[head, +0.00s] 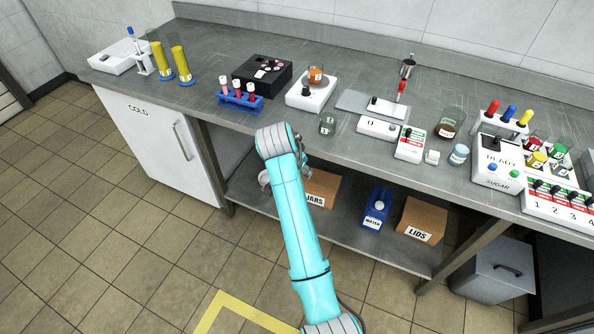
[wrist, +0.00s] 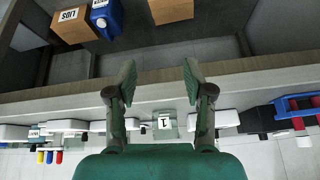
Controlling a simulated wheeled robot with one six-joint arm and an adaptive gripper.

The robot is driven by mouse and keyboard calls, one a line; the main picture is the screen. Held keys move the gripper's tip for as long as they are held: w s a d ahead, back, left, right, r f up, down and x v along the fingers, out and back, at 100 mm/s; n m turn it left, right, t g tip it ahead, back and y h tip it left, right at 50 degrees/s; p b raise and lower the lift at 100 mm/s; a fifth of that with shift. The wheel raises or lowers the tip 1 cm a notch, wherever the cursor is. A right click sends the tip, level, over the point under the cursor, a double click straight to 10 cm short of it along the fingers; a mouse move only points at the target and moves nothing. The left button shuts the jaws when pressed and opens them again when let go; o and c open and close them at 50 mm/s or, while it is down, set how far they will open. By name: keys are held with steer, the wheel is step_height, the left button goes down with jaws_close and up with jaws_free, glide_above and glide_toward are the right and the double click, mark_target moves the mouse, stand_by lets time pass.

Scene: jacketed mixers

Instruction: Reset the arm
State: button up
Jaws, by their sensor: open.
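My arm (head: 300,230) reaches up from the bottom of the head view to the front edge of the bench. My gripper (wrist: 160,78) is open and empty in the wrist view, its two fingers spread wide. In the head view the gripper is mostly hidden behind the arm's end, with a small dark part showing beside it. The wrist view looks inverted, with the bench edge across it. A clear jar labelled 1 (wrist: 163,122) shows beyond and between the fingers; a clear jar (head: 327,123) also stands near the bench edge in the head view.
The bench (head: 215,50) carries a blue tube rack (head: 240,103), a black device (head: 262,76), a white hotplate (head: 311,95) and other devices. The lower shelf (head: 345,225) holds cardboard boxes and a blue container (head: 376,210). Open tiled floor (head: 110,240) lies left of my arm.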

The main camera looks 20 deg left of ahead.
stand_by(0.5)
steer(key=s+d+f+n+t+y, duration=0.1)
steer(key=s+d+f, duration=0.2)
steer(key=d+f, duration=0.45)
steer(key=s+d+f+n+t, duration=0.1)
steer(key=s+d+f, duration=0.3)
steer(key=d+f, duration=0.3)
steer(key=s+d+f+t+y, duration=0.1)
steer(key=s+d+f, duration=0.2)
steer(key=s+d, duration=0.25)
steer(key=s+d+f, duration=0.4)
steer(key=s+d, duration=0.1)
steer(key=s, duration=0.2)
steer(key=s+d+r+t, duration=0.1)
steer(key=s+d+r, duration=0.15)
steer(key=s, duration=0.35)
steer(key=s+d+r+n+t, duration=0.1)
steer(key=s+d+r, duration=0.15)
steer(key=s, duration=0.35)
steer(key=s+d+r+t, duration=0.1)
steer(key=s+d, duration=0.3)
steer(key=s, duration=0.2)
steer(key=s+d+r+t+h, duration=0.1)
steer(key=s+d+r+t, duration=0.2)
steer(key=s+r, duration=1)
step_height(320, 180, up, 4)
steer(key=shift+d+r, duration=0.15)
steer(key=shift+d, duration=0.05)
steer(key=shift+s, duration=0.1)
